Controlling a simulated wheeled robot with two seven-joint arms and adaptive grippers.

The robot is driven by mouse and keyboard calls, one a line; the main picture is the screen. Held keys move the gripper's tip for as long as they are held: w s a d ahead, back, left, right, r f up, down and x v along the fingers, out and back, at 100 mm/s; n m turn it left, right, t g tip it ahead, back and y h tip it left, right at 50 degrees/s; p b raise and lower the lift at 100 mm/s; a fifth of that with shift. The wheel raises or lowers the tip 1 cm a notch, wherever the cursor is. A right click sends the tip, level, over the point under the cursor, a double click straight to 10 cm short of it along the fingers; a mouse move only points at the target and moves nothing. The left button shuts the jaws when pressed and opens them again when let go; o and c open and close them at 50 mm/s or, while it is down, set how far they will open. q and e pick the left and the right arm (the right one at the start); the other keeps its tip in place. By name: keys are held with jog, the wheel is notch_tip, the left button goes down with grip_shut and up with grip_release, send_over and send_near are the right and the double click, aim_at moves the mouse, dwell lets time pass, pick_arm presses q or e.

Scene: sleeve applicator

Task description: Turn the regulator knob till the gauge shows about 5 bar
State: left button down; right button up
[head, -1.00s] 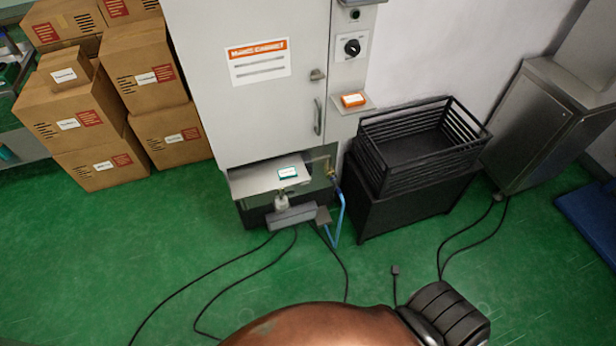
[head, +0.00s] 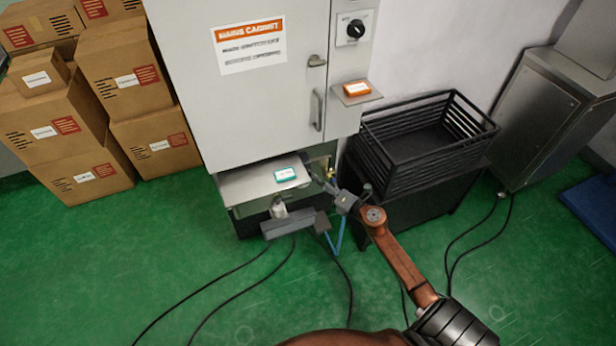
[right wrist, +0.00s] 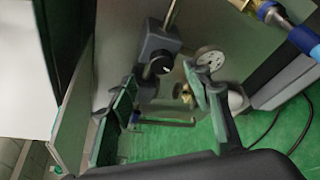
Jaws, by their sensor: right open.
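The black regulator knob (right wrist: 160,64) sits on a grey regulator body in the right wrist view. The round white gauge (right wrist: 209,60) is to its right, partly behind a fingertip; its needle is too small to read. My right gripper (right wrist: 162,86) is open, with its fingers on either side of the knob in the picture; I cannot tell whether they touch it. In the head view, my right gripper (head: 329,186) is at the opening low in the cabinet (head: 250,110), and the knob and gauge cannot be made out there. My left gripper is out of view.
A brass fitting with a blue hose end (right wrist: 300,36) is near the regulator. A shelf (head: 250,184) with a teal-edged card is left of my gripper. A black crate (head: 430,150) stands close on the right. Cables lie across the green floor (head: 200,250).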

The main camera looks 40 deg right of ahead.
aim_at(310, 175)
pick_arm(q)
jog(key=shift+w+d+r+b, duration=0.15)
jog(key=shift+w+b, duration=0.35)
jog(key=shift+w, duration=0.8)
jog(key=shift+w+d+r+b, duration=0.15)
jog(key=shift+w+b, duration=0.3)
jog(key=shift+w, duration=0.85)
pick_arm(e)
jog(key=shift+x, duration=3.6)
jog(key=shift+f, duration=0.1)
jog(key=shift+c, duration=0.5)
jog(key=c, duration=1)
jog(key=shift+c, duration=0.2)
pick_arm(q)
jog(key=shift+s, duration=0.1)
pick_arm(e)
jog(key=shift+f, duration=0.1)
